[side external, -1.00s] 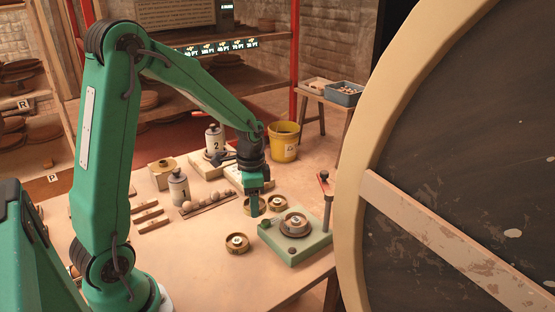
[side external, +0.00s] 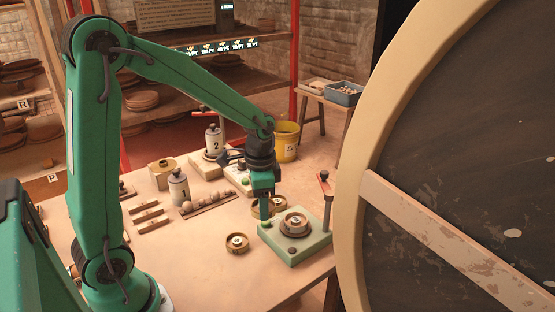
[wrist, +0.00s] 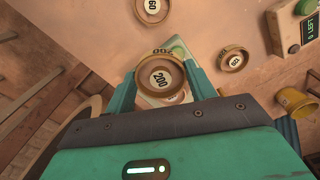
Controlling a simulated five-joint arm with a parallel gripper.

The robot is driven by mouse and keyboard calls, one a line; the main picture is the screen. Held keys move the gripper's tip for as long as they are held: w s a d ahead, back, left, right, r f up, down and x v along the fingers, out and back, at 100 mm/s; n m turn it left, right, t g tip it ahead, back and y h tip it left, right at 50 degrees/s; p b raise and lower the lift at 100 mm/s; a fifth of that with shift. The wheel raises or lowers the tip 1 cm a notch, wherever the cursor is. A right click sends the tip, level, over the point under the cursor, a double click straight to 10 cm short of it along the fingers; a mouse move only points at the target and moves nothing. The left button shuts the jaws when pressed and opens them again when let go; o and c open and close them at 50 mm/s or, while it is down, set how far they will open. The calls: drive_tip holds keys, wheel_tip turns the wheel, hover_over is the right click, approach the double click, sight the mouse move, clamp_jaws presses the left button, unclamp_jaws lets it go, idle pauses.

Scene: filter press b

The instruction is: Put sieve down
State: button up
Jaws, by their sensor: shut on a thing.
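In the wrist view a round tan sieve marked 200 (wrist: 161,79) sits between my two fingers. My gripper (wrist: 160,88) is shut on it. In the side view my gripper (side external: 264,214) is low over the table, just left of the green press base (side external: 312,246); its fingers partly hide the sieve. A round sieve-like piece (side external: 295,224) sits on the base. Another sieve (side external: 237,243) lies on the table at front left.
A yellow bucket (side external: 286,142) is behind, and canisters marked 1 (side external: 179,187) and 2 (side external: 214,141) stand to the left. A large wheel (side external: 375,150) fills the right.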

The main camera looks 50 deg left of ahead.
sight(295, 220)
drive_tip(key=w+d+r+n, duration=0.3)
drive_tip(key=w+r, duration=0.3)
drive_tip(key=w, duration=0.1)
drive_tip(key=shift+w+d+r, duration=0.25)
drive_tip(key=shift+w+d, duration=0.05)
drive_tip(key=shift+f, duration=0.1)
drive_tip(key=shift+f, duration=4.95)
drive_tip(key=o, duration=1)
drive_tip(key=shift+f, duration=0.1)
wheel_tip(295, 220, up, 12)
drive_tip(key=shift+r, duration=0.15)
